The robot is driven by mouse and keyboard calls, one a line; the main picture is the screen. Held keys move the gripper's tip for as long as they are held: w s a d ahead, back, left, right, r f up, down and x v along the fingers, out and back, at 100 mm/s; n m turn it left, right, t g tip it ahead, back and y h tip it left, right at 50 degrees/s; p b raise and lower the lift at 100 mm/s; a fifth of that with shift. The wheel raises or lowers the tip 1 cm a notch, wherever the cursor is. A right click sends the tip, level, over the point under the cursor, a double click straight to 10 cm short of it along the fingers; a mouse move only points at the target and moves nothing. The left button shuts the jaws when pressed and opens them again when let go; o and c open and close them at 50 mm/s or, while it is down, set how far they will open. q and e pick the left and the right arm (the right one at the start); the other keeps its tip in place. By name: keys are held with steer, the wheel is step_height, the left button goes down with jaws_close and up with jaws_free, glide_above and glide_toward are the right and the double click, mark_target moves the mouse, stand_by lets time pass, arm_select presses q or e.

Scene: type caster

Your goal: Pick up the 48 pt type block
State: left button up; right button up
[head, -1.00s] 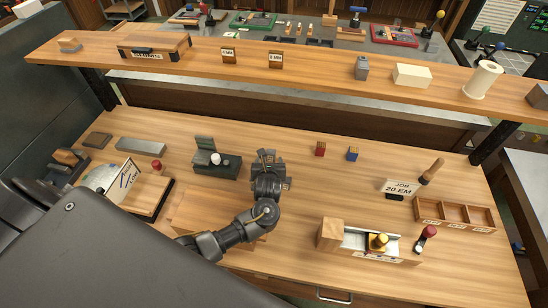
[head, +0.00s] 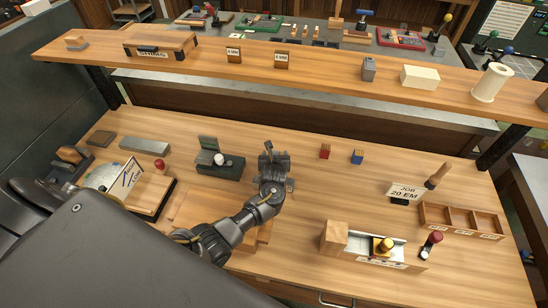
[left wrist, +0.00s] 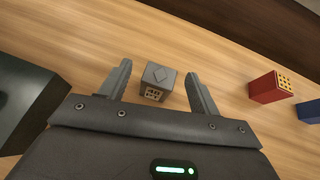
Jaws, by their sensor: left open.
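A small grey block (left wrist: 157,81) with a diamond mark on top stands on the wooden bench in the left wrist view. My left gripper (left wrist: 158,74) is open, with one finger on each side of the block and visible gaps between. In the head view my left gripper (head: 268,152) hides most or all of that block. A red block (head: 325,151) and a blue block (head: 357,156) stand to its right; they also show in the left wrist view, red (left wrist: 265,89) and blue (left wrist: 311,110). I cannot read a 48 pt mark on any block. My right gripper is not in view.
A dark grey device (head: 222,170) with a white knob stands just left of the gripper. A raised shelf (head: 320,70) runs behind the bench. A job sign (head: 404,192), a compartment tray (head: 460,220) and a composing tray (head: 365,248) are to the right. The bench around the coloured blocks is clear.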

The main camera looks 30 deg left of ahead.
arm_select(q)
steer(key=shift+c, duration=0.2)
jaws_close()
steer(key=shift+r, duration=0.1)
steer(key=shift+w+r, duration=0.1)
steer(key=shift+r, duration=0.5)
steer(key=w+r+p+v, duration=0.1)
steer(key=p+v, duration=0.3)
steer(key=v, duration=0.5)
steer(key=w+d+r+p+v, duration=0.1)
steer(key=r+p+v, duration=0.1)
steer(key=p+v, duration=0.3)
steer(key=v, duration=0.3)
steer(key=shift+d+r, duration=0.3)
steer(key=shift+d, duration=0.05)
